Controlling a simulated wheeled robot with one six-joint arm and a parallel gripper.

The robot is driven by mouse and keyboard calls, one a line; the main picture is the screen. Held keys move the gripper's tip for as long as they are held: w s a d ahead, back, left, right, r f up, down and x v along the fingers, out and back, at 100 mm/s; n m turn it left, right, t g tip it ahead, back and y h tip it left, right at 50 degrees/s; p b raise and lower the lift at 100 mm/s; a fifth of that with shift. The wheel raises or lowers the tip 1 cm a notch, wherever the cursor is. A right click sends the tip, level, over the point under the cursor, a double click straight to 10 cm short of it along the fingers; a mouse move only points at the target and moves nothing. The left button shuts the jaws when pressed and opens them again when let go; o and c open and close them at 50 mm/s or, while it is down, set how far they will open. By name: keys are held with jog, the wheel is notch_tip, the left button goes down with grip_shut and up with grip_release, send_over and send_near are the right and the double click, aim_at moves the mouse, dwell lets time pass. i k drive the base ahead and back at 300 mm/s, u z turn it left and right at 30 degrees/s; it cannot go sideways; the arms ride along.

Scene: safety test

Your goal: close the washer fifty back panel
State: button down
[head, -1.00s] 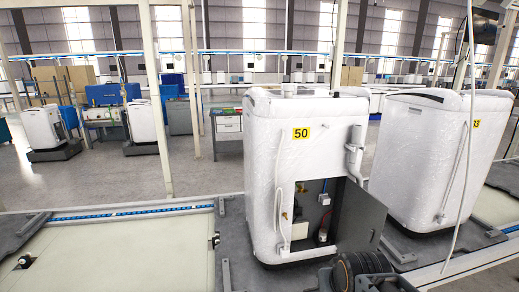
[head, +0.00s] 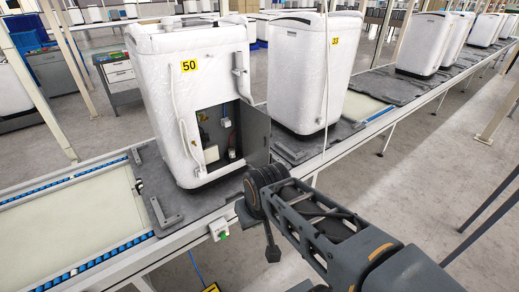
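The white washer marked 50 (head: 160,95) stands upright on the conveyor, left of centre. Its dark back panel (head: 256,137) hangs open at the right side of a low opening (head: 216,132), swung outward. Inside the opening I see small parts and a blue-capped fitting. My arm reaches in from the lower right, and its near joint lies just in front of and below the panel. A dark end piece that seems to be my gripper (head: 272,252) hangs below that joint, apart from the panel. Its fingers are too small to make out.
A second washer marked 33 (head: 301,75) stands close on the right. More washers (head: 424,45) line the conveyor behind it. The conveyor edge (head: 185,243) runs between my arm and the washers, with a small switch box (head: 219,230) on it. Grey floor on the right is mostly clear.

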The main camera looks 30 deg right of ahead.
aim_at(255, 123)
jog(key=k, duration=0.15)
jog(key=z, duration=1.8)
jog(key=i, duration=2.2)
jog(key=u, duration=2.35)
jog(key=k, duration=0.65)
jog(key=u, duration=0.8)
jog(key=i, duration=0.45)
